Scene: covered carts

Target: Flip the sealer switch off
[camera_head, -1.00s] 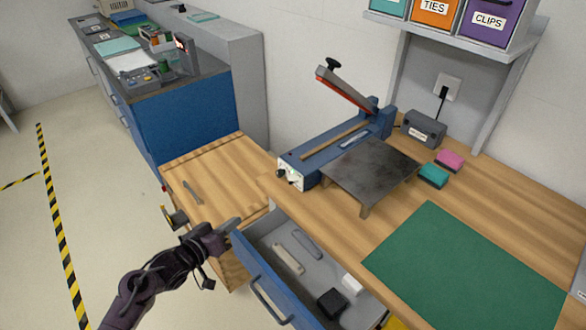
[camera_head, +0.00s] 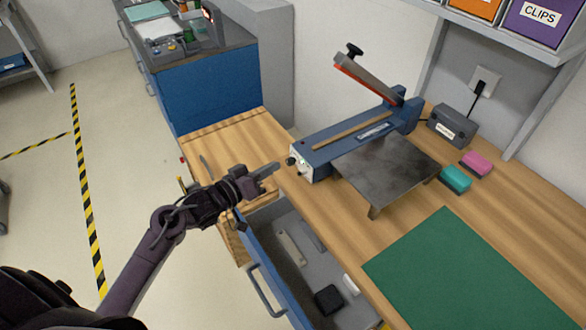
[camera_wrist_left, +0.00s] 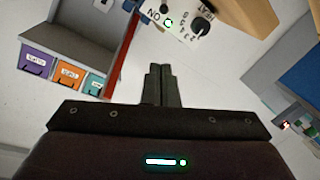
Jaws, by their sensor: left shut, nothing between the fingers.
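The blue sealer (camera_head: 345,143) stands on the wooden bench with its arm (camera_head: 368,77) raised. Its pale front panel (camera_head: 302,170) faces my left gripper. In the left wrist view the panel (camera_wrist_left: 183,17) shows an "ON" mark, a green-lit switch (camera_wrist_left: 169,22) and a black dial (camera_wrist_left: 201,26). My left gripper (camera_head: 273,169) is shut and empty, pointing at the panel, with a small gap left of it in the head view. In the left wrist view its closed fingertips (camera_wrist_left: 160,69) lie below the switch. The switch is too small to read in the head view. My right gripper is not in view.
An open blue drawer (camera_head: 266,262) with several items lies below my left gripper. A metal plate stand (camera_head: 388,168) sits beside the sealer. A grey box (camera_head: 452,125), teal block (camera_head: 455,179), pink block (camera_head: 477,163) and green mat (camera_head: 465,275) are on the bench.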

